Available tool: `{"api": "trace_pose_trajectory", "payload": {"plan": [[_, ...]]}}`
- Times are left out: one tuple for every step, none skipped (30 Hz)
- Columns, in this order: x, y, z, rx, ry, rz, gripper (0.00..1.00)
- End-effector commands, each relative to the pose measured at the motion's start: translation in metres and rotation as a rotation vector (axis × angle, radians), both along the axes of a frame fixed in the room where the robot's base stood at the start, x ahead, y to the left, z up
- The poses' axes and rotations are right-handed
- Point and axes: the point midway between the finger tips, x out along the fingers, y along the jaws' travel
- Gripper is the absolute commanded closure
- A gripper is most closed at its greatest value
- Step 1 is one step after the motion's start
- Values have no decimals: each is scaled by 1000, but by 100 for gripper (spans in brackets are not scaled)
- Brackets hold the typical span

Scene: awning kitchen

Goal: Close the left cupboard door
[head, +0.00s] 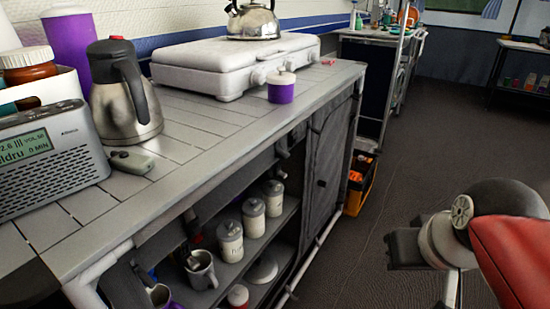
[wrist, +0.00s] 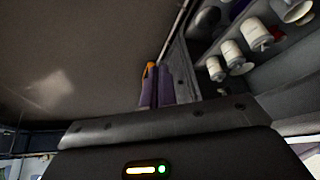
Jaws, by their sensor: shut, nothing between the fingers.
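The grey cupboard (head: 297,262) stands under the counter. Its left part is open, showing shelves with canisters (head: 254,216) and a metal mug (head: 201,270). I cannot clearly make out the left door in the head view. My wrist (head: 440,240) is at the right, out from the cupboard front over the floor. Whether the fingers touch anything is unclear.
The counter (head: 210,130) carries a stove (head: 210,65), a kettle, a steel jug (head: 125,95) and a radio (head: 50,155). An orange-and-black box (head: 360,180) stands on the floor beyond the cupboard. The dark floor (head: 440,130) between the counters is clear.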

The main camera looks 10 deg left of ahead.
Motion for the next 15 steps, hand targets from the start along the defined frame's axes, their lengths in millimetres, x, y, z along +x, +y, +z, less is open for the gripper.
{"api": "trace_pose_trajectory", "payload": {"plan": [[25, 13, 10, 11, 4, 75, 100], [39, 21, 19, 18, 4, 126, 100], [58, 33, 30, 30, 1, 198, 100], [72, 42, 38, 39, -4, 252, 100], [85, 51, 46, 49, -11, 308, 100], [103, 63, 56, 62, -23, 384, 100], [117, 73, 62, 73, -32, 442, 100], [130, 82, 68, 84, -44, 499, 100], [146, 94, 75, 101, -63, 576, 100], [158, 102, 81, 111, -80, 632, 100], [169, 110, 85, 122, -96, 686, 100], [182, 120, 90, 137, -120, 754, 100], [191, 127, 94, 145, -138, 800, 100], [199, 133, 97, 153, -156, 843, 100], [208, 140, 100, 164, -179, 894, 100]]}}
